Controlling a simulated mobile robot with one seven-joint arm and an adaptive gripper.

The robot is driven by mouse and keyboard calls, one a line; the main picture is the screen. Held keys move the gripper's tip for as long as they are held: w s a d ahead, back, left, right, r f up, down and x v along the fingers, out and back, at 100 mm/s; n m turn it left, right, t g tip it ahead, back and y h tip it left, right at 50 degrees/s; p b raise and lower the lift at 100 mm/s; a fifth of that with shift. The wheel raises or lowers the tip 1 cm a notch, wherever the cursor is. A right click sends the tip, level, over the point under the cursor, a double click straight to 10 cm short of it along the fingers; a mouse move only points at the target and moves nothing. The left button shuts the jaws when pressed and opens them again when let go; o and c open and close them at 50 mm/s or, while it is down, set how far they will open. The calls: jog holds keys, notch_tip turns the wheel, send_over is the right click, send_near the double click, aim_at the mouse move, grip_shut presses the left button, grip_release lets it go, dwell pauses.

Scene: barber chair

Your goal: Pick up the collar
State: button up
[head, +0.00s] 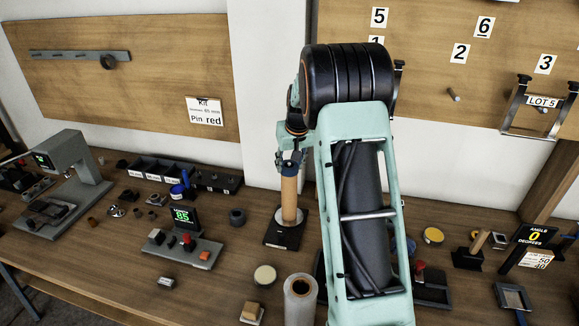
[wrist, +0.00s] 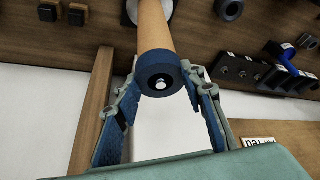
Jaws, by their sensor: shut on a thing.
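A dark blue ring, which looks like the collar (wrist: 158,72), sits at the top end of a tan wooden post (wrist: 156,28) in the wrist view. A bright metal tip shows in its centre. My gripper (wrist: 159,78) has its fingers on either side of the ring and is shut on it. In the head view my gripper (head: 291,160) is at the top of the upright post (head: 289,200), which stands on a dark base with a white disc (head: 284,222).
A display stand reading 85 (head: 184,218) and a loose dark ring (head: 237,217) are left of the post. Dark trays (head: 160,170) lie at the back left.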

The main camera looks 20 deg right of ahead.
jog(key=shift+r, duration=0.45)
notch_tip(320, 180, up, 2)
jog(key=shift+r, duration=0.15)
jog(key=s+a+r+b, duration=0.4)
jog(key=s+a+r, duration=0.2)
jog(key=s+r, duration=0.3)
jog(key=s, duration=0.3)
jog(key=shift+s+r, duration=0.4)
jog(key=shift+d, duration=0.1)
